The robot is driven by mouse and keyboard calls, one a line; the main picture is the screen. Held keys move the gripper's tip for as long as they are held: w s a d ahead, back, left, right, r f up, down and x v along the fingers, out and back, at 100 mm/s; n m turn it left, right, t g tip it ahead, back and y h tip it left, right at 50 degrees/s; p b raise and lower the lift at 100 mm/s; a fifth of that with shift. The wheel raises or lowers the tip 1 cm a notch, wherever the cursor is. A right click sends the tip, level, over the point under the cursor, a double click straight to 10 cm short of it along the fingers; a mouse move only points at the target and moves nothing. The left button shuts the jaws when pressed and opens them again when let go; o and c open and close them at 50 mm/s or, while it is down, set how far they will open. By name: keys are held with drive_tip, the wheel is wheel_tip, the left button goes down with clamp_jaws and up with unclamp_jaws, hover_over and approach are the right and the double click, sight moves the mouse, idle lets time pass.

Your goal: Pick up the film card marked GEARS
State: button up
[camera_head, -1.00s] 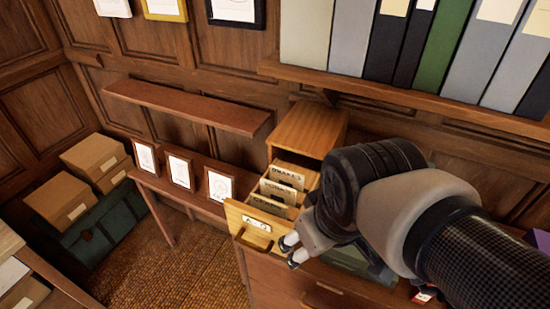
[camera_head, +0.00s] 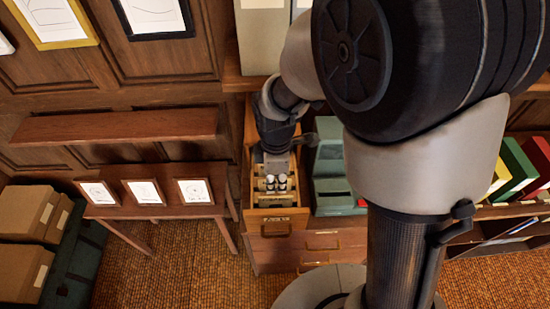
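The open card drawer (camera_head: 278,222) sticks out toward the viewer from a small wooden cabinet and has a label on its front. Several pale film cards (camera_head: 274,201) stand in it, one behind another. Their markings are too small to read now, so I cannot tell which one is GEARS. My gripper (camera_head: 275,184) points down over the inside of the drawer, its two light fingertips close together among or just above the cards. Whether it touches or grips a card cannot be seen. My gripper and wrist hide the back of the drawer.
Green boxes (camera_head: 331,172) stand right of the drawer. A side table (camera_head: 155,211) with several framed drawings (camera_head: 145,192) stands to the left, below a wall shelf (camera_head: 120,125). Brown boxes (camera_head: 25,215) are at far left. My arm covers much of the right side.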

sight(275, 197)
wheel_tip(275, 197, down, 11)
drive_tip(key=b, duration=0.8)
drive_tip(key=shift+f, duration=0.15)
drive_tip(key=shift+c, duration=1)
drive_tip(key=shift+c, duration=0.4)
clamp_jaws()
